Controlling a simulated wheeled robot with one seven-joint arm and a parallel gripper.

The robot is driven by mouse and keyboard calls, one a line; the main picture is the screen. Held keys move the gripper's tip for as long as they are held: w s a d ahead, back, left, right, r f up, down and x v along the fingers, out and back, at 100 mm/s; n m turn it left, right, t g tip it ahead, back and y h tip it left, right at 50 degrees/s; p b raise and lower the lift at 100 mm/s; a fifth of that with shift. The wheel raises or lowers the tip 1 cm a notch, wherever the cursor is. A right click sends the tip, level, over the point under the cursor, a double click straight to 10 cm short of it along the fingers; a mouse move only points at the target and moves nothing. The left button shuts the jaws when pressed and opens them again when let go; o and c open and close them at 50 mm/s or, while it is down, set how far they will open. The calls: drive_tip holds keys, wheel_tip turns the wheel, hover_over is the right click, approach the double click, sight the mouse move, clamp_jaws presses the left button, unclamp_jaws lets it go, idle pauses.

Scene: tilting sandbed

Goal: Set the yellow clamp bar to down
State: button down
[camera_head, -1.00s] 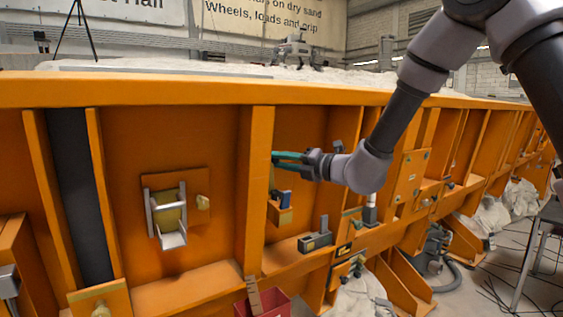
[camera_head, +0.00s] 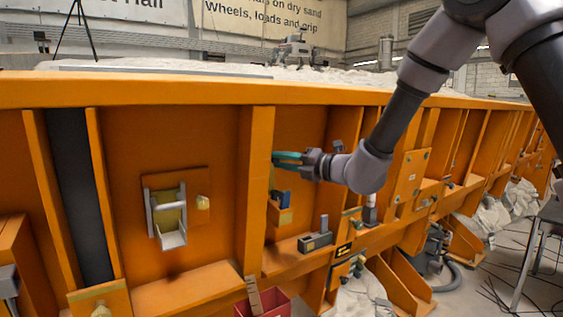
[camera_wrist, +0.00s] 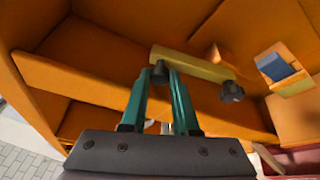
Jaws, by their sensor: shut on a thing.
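The yellow clamp bar (camera_wrist: 195,65) shows in the wrist view against an orange panel. A dark pivot-like knob (camera_wrist: 232,91) is at its right end. A small dark knob (camera_wrist: 160,72) is at its left end. My gripper (camera_wrist: 164,76) has teal fingers, shut on this left-end knob. In the head view my gripper (camera_head: 274,159) reaches left into the bay just right of an upright orange rib.
A blue block (camera_head: 285,199) sits on a small bracket below my gripper. A dark grey fixture (camera_head: 316,236) stands on the ledge to the right. A red bin (camera_head: 264,305) is low in front. A metal-framed lever unit (camera_head: 168,215) is in the bay to the left.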

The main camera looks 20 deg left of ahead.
drive_tip(key=w+d+f+m+y, duration=0.3)
drive_tip(key=w+d+m, duration=0.2)
drive_tip(key=w+m, duration=0.25)
drive_tip(key=w+d+f+m+t, duration=0.2)
drive_tip(key=w+f+m+t, duration=0.2)
drive_tip(key=m, duration=1.1)
drive_tip(key=shift+f+t, duration=1.7)
drive_tip(key=shift+f, duration=1.3)
drive_tip(key=shift+m, duration=0.25)
drive_tip(key=c, duration=0.9)
unclamp_jaws()
drive_tip(key=shift+w, duration=0.1)
drive_tip(key=shift+f, duration=0.1)
